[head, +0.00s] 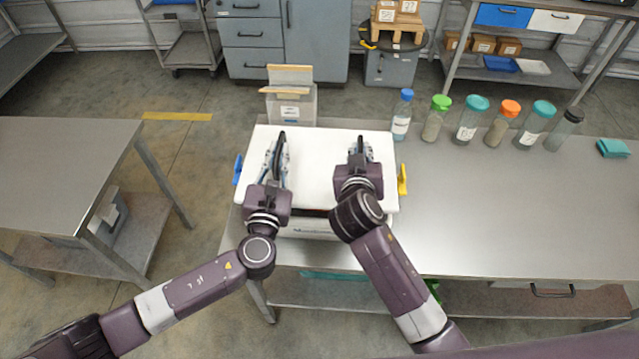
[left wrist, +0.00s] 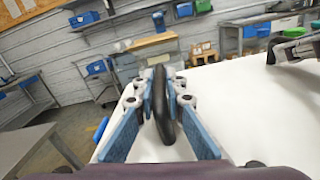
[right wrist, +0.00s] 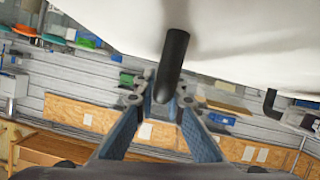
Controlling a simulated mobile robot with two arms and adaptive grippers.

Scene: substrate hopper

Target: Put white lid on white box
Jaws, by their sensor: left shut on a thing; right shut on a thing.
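The white lid (head: 318,150) is a broad flat panel with black handles, above the white box (head: 310,232) on the metal table. Only the box's front wall shows, with a dark gap between it and the lid's front edge. I cannot tell whether the lid touches the rim. My left gripper (head: 277,150) is shut on the left black handle, which stands between its fingers in the left wrist view (left wrist: 162,105). My right gripper (head: 358,155) is shut on the right black handle, seen in the right wrist view (right wrist: 172,62).
A blue latch (head: 238,169) and a yellow latch (head: 402,180) flank the box. A carton (head: 291,104) stands behind it. Several capped bottles (head: 437,120) line the table's back edge, with a teal block (head: 612,148) at far right. The table (head: 500,215) right of the box is clear.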

